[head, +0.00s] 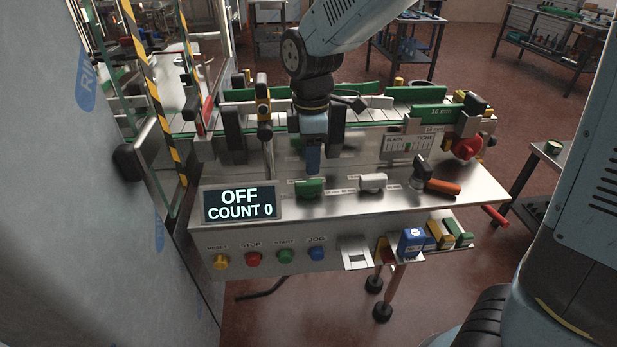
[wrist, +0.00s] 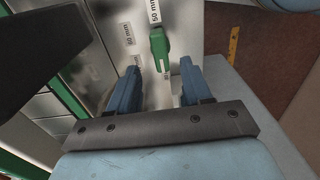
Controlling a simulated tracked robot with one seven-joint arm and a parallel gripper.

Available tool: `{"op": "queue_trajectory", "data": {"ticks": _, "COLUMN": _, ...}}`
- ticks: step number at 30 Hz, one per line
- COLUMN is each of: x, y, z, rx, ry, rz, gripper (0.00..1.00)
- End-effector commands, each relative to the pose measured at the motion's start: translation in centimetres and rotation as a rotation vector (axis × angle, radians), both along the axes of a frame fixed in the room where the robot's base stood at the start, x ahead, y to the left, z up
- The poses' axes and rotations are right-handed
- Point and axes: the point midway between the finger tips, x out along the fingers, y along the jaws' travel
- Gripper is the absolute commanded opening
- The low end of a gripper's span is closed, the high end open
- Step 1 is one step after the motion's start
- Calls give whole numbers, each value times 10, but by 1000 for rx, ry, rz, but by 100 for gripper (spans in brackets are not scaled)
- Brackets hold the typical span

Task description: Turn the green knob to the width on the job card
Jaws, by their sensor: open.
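The green knob (head: 310,187) sits on the sloped metal panel of the machine, left of a white knob (head: 373,182). Width labels surround it; in the wrist view the green knob (wrist: 159,46) has a "50 mm" label at its far end and a "60 mm" label to its left. My gripper (head: 313,165) hangs just above and behind the knob in the head view. In the wrist view my gripper (wrist: 160,68) is open, with blue fingers apart and the knob's near end between and just beyond the tips. No contact shows. I cannot make out a job card.
A display (head: 240,203) reads "OFF COUNT 0". An orange-handled lever (head: 440,187) stands right of the knobs. Coloured push buttons (head: 285,256) line the front. Blue, yellow and green blocks (head: 411,242) sit at the front right. Green guide rails (head: 415,93) run behind.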

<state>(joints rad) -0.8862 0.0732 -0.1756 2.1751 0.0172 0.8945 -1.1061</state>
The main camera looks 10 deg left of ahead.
Motion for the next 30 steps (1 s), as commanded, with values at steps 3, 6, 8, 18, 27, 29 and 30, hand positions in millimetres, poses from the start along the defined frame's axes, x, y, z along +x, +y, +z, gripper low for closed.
{"op": "queue_trajectory", "data": {"ticks": 3, "x": -1, "y": 0, "z": -22, "rx": -4, "ry": 3, "rz": 1, "gripper": 49}}
{"op": "queue_trajectory", "data": {"ticks": 6, "x": -1, "y": -1, "z": -37, "rx": -3, "ry": 1, "rz": 0, "gripper": 49}}
{"op": "queue_trajectory", "data": {"ticks": 8, "x": -1, "y": 0, "z": -45, "rx": -4, "ry": 2, "rz": -1, "gripper": 49}}
{"op": "queue_trajectory", "data": {"ticks": 18, "x": -1, "y": 0, "z": -64, "rx": -1, "ry": 0, "rz": 0, "gripper": 49}}
{"op": "queue_trajectory", "data": {"ticks": 27, "x": 0, "y": 0, "z": -64, "rx": -1, "ry": 0, "rz": 0, "gripper": 41}}
{"op": "queue_trajectory", "data": {"ticks": 29, "x": 0, "y": 0, "z": -64, "rx": -1, "ry": 0, "rz": 0, "gripper": 36}}
{"op": "queue_trajectory", "data": {"ticks": 30, "x": -1, "y": 0, "z": -64, "rx": -1, "ry": 0, "rz": 0, "gripper": 32}}
